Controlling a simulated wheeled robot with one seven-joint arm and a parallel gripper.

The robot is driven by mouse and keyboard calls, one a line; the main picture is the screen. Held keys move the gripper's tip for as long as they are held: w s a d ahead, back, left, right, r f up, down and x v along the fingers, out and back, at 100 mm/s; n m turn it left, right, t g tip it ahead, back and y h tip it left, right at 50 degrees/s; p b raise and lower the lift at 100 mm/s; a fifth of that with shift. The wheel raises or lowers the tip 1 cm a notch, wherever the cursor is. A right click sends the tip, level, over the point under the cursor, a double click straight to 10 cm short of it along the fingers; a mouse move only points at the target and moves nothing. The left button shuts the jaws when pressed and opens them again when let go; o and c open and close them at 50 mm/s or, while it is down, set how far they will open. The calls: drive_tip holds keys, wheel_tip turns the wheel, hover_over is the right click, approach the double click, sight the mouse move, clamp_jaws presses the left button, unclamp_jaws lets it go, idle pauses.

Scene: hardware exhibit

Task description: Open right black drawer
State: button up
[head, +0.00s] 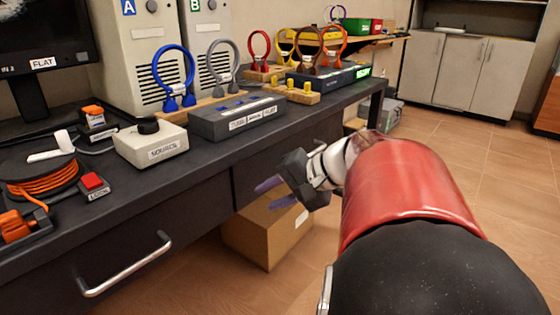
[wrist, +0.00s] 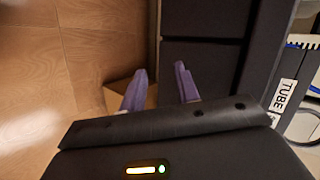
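The right black drawer (head: 252,178) is under the dark desktop, behind my gripper in the head view. It looks shut, and its handle is mostly hidden by my gripper and arm. My gripper (head: 270,192) is in front of this drawer, with its purple fingers pointing left. In the wrist view my gripper (wrist: 160,86) has its two fingers apart with nothing between them. Dark drawer fronts (wrist: 200,53) lie beyond and beside the fingers there; I cannot tell whether a finger touches them. The left black drawer (head: 180,225) has a silver bar handle (head: 125,264) and looks shut.
A cardboard box (head: 265,235) stands on the floor under the desk, below my gripper. The desktop (head: 215,150) holds a labelled white box (head: 150,145), a grey block (head: 237,117), coloured rings on stands and an orange cable reel (head: 40,180). Open floor lies to the right.

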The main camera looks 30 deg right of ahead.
sight(314, 154)
drive_tip(key=d+r+m+t+h+b, duration=0.25)
drive_tip(key=d+m+t, duration=0.3)
drive_tip(key=d, duration=1.35)
drive_tip(key=shift+n+t+y, duration=0.25)
drive_tip(key=shift+n+t, duration=0.1)
drive_tip(key=shift+t, duration=0.1)
drive_tip(key=p+x, duration=0.1)
drive_tip(key=x, duration=0.6)
clamp_jaws()
